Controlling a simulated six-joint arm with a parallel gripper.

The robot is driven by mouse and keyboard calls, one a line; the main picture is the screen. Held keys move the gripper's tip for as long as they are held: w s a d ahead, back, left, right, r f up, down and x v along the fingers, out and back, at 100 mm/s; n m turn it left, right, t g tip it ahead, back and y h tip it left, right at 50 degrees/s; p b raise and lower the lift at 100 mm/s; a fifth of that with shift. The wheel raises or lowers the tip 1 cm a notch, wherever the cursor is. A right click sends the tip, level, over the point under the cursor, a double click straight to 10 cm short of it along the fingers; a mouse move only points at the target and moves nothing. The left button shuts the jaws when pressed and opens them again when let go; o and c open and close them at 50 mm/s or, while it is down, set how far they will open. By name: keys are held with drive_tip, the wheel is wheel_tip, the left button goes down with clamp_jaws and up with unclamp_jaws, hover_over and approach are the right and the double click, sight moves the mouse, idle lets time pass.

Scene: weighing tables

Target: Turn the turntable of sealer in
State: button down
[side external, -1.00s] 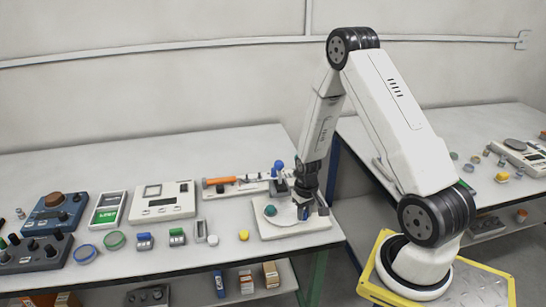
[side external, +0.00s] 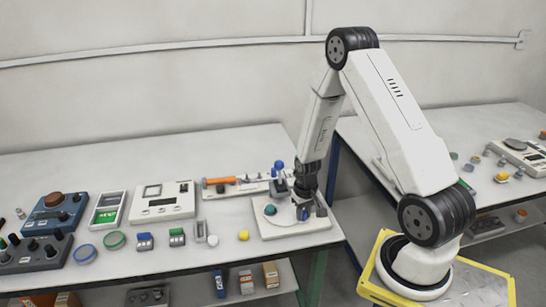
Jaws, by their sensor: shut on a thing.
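The sealer has a pale base plate (side external: 318,228) at the right end of the left table. Its round white turntable (side external: 284,217) lies flat on the plate. A teal knob-like piece (side external: 270,210) sits on the turntable's left part. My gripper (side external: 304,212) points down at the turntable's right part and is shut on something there. The jaws hide the held part, so I cannot tell its shape. A blue-topped post (side external: 278,166) stands just behind the turntable.
A device with an orange handle (side external: 221,181) lies behind and left. A white scale (side external: 163,202), a yellow piece (side external: 243,235) and several small coloured items lie to the left. The table's right edge is close to my gripper. A second table (side external: 470,130) stands at right.

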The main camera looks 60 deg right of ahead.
sight(272, 226)
drive_tip(key=shift+a, duration=0.1)
drive_tip(key=shift+w+a+m, duration=0.2)
drive_tip(key=shift+a+m, duration=0.4)
drive_tip(key=shift+m, duration=0.5)
drive_tip(key=shift+w+a+m, duration=0.15)
drive_tip(key=shift+a+m, duration=0.45)
drive_tip(key=shift+m, duration=0.5)
drive_tip(key=shift+w+a+m, duration=0.45)
drive_tip(key=shift+a+m, duration=0.15)
drive_tip(key=shift+m, duration=0.6)
drive_tip(key=shift+w+a+m, duration=0.45)
drive_tip(key=shift+a+m, duration=0.1)
drive_tip(key=shift+m, duration=0.65)
drive_tip(key=shift+w+a+m, duration=0.35)
drive_tip(key=shift+w+m, duration=0.15)
drive_tip(key=shift+m, duration=0.45)
drive_tip(key=shift+w+a+m, duration=0.3)
drive_tip(key=shift+w+m, duration=0.2)
drive_tip(key=shift+m, duration=0.45)
drive_tip(key=shift+w+a+m, duration=0.15)
drive_tip(key=shift+w+m, duration=0.55)
drive_tip(key=shift+m, duration=0.4)
drive_tip(key=shift+w+a+m, duration=0.1)
drive_tip(key=shift+w+m, duration=0.55)
drive_tip(key=shift+m, duration=0.45)
drive_tip(key=c, duration=0.5)
unclamp_jaws()
drive_tip(key=shift+r, duration=0.2)
wheel_tip(272, 226, up, 8)
drive_tip(key=shift+f, duration=0.25)
